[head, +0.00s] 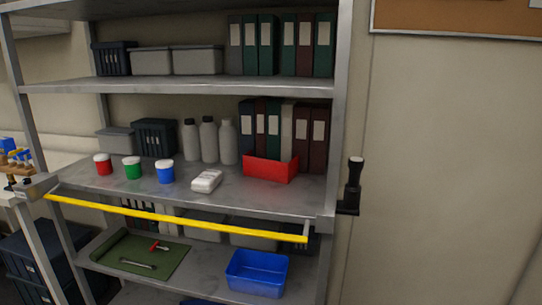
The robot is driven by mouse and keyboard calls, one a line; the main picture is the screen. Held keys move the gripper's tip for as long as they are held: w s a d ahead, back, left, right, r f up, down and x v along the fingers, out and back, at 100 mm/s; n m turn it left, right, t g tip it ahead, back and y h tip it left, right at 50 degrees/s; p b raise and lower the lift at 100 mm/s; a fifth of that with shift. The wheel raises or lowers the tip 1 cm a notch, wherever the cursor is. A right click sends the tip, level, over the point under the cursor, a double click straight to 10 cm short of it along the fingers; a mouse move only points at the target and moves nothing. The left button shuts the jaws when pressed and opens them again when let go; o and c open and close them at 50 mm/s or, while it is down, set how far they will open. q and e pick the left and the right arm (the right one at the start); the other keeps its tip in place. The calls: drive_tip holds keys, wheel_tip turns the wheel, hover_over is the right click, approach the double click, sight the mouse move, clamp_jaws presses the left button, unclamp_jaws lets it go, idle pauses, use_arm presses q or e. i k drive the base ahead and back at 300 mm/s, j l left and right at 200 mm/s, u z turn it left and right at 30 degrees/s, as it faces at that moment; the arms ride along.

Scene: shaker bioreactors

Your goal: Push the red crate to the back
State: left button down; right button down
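The red crate (270,169) sits on the middle shelf (225,190), toward its right side. It stands directly in front of a row of upright binders (273,122) and hides their lower parts. I cannot tell whether the crate touches the binders. Neither of my grippers shows in the head view.
A white wrapped packet (207,181) lies left of the crate. Red (103,165), green (132,169) and blue (165,173) white-lidded jars stand further left. Grey bottles (209,141) stand behind. A yellow bar (170,217) crosses below the shelf front. A blue bin (257,272) sits lower.

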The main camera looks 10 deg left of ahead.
sight(269, 171)
drive_tip(key=i+l+u, duration=0.1)
drive_tip(key=u, duration=0.25)
drive_tip(key=i+l+u, duration=0.1)
drive_tip(key=u, duration=0.25)
drive_tip(key=i+l+u, duration=0.1)
drive_tip(key=u, duration=0.25)
drive_tip(key=i+l+u, duration=0.1)
drive_tip(key=l+u, duration=0.15)
drive_tip(key=i+l+u, duration=0.1)
drive_tip(key=l+u, duration=0.15)
drive_tip(key=l, duration=0.25)
drive_tip(key=l+u, duration=0.1)
drive_tip(key=l, duration=0.3)
drive_tip(key=i+l+u, duration=0.1)
drive_tip(key=l, duration=0.25)
